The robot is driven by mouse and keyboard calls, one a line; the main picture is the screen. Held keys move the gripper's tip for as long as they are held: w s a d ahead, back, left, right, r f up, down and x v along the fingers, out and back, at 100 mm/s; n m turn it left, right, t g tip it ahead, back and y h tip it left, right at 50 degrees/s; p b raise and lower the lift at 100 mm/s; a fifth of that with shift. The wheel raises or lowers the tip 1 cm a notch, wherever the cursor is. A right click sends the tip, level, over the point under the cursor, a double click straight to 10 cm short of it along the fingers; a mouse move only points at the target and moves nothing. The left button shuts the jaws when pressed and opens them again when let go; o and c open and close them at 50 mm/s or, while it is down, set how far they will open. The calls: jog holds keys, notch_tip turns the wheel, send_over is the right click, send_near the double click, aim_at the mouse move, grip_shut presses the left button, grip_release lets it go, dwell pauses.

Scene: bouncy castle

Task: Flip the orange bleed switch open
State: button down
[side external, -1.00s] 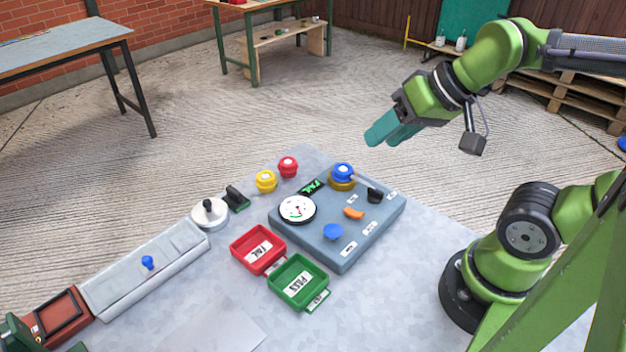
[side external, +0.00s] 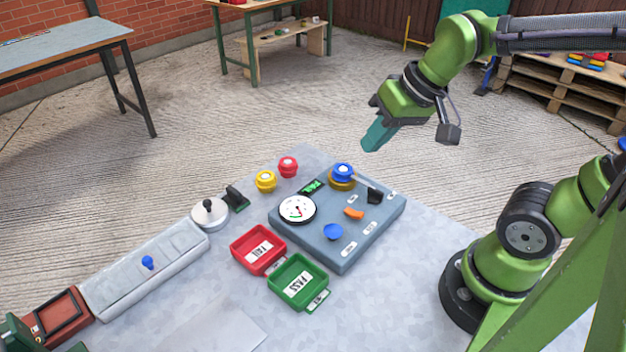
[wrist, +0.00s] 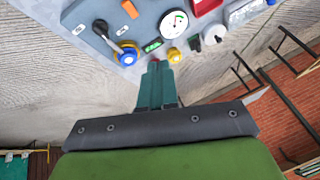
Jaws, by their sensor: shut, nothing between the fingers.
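The orange bleed switch (side external: 354,213) is a small orange lever on top of the grey-blue test panel (side external: 345,258), between the black lever knob and a round blue knob. It also shows in the wrist view (wrist: 130,9) near the top edge. I cannot tell its exact position setting. My gripper (side external: 372,147) has teal fingers and hangs in the air above and behind the panel's far edge, apart from the switch. In the wrist view its fingers (wrist: 156,75) are together with nothing between them.
The panel also carries a gauge (side external: 297,209), a blue valve (side external: 342,171) with a black-tipped lever (side external: 375,196), and a blue knob (side external: 333,232). Red (side external: 258,232) and green (side external: 316,306) trays stand beside it. Yellow (side external: 266,180) and red (side external: 288,166) fittings sit at the table's far edge.

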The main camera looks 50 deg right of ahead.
aim_at(357, 212)
jog(key=w+f+n+g+h, duration=0.1)
jog(key=w+n+g, duration=0.3)
jog(key=n, duration=0.6)
jog(key=w+f+n+g, duration=0.2)
jog(key=w+n+g, duration=0.2)
jog(key=n, duration=0.7)
jog(key=shift+w+d+f+n+g+h, duration=0.2)
jog(key=shift+d+f+n+g+h, duration=0.15)
jog(key=shift+g, duration=0.95)
jog(key=x, duration=1.4)
